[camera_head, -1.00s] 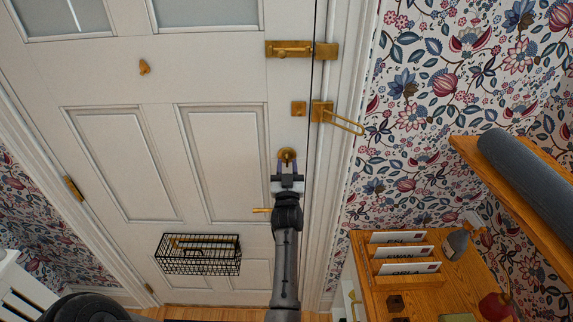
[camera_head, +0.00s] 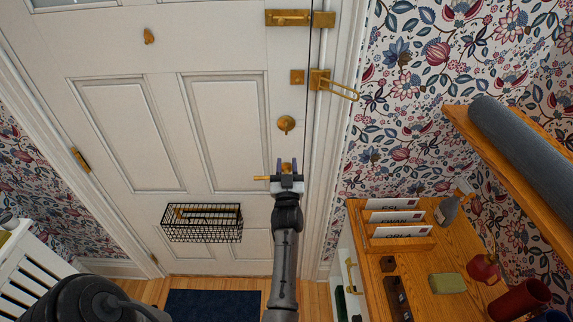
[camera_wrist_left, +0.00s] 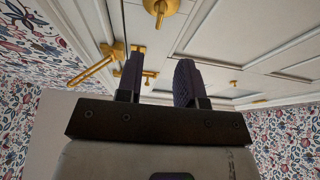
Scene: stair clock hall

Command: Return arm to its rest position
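My left gripper (camera_head: 287,165) is in front of the white door (camera_head: 215,115), below a round brass thumb-turn (camera_head: 286,123) and over part of the brass lever handle (camera_head: 262,178). In the left wrist view its two dark fingers (camera_wrist_left: 158,78) stand apart with nothing between them. That view also shows a round brass fitting (camera_wrist_left: 161,8) on the door beyond the fingertips. I cannot tell the exact gap between gripper and door, and no contact shows. My right gripper is not in view.
A brass slide bolt (camera_head: 298,18) and a door guard (camera_head: 335,86) are on the door's right edge. A wire basket (camera_head: 203,225) hangs lower left. A wooden cabinet top (camera_head: 440,262) with a letter rack (camera_head: 395,240) and a shelf (camera_head: 500,140) are right. A dark mat (camera_head: 212,303) lies below.

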